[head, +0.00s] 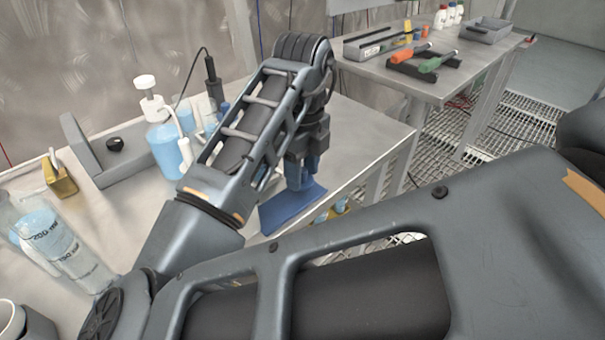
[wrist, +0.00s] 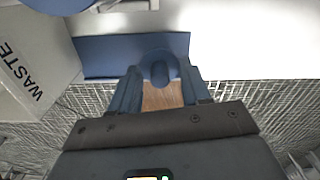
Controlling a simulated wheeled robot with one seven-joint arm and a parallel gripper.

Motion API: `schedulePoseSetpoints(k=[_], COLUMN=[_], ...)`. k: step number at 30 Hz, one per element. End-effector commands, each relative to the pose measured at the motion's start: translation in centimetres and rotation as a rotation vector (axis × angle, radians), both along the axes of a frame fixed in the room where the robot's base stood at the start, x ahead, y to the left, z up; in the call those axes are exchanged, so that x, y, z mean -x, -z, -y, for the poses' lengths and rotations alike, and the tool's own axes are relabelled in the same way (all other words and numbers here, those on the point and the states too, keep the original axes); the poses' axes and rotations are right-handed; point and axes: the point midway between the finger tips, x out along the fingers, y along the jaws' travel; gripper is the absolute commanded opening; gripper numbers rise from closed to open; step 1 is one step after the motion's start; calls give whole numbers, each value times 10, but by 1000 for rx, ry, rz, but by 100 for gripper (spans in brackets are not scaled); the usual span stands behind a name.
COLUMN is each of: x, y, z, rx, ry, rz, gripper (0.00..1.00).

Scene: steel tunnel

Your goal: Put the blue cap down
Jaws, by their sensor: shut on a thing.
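My gripper (head: 301,180) is over the near edge of the steel table, above a flat blue mat (head: 283,211). In the wrist view, my gripper's two blue fingers (wrist: 160,88) are shut on the round blue cap (wrist: 158,66). The blue mat (wrist: 100,57) lies behind the cap in that view. The cap overlaps the mat in the picture; I cannot tell whether it touches it. In the head view the cap cannot be made out between the fingers.
A box marked WASTE (wrist: 28,75) is at the left in the wrist view. The steel table (head: 365,125) also bears a pump bottle (head: 163,140), a yellow block (head: 60,178) and clear beakers (head: 50,240). A second table (head: 420,80) holds tools. The table edge is close to my gripper.

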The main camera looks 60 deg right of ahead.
Motion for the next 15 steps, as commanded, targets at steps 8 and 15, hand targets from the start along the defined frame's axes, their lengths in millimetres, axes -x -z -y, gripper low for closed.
schedulePoseSetpoints(k=[8, 15], x=[0, 0], y=[14, 18], z=[0, 0], rx=[1, 0], ry=[-1, -1], rz=[0, 0], gripper=[19, 49])
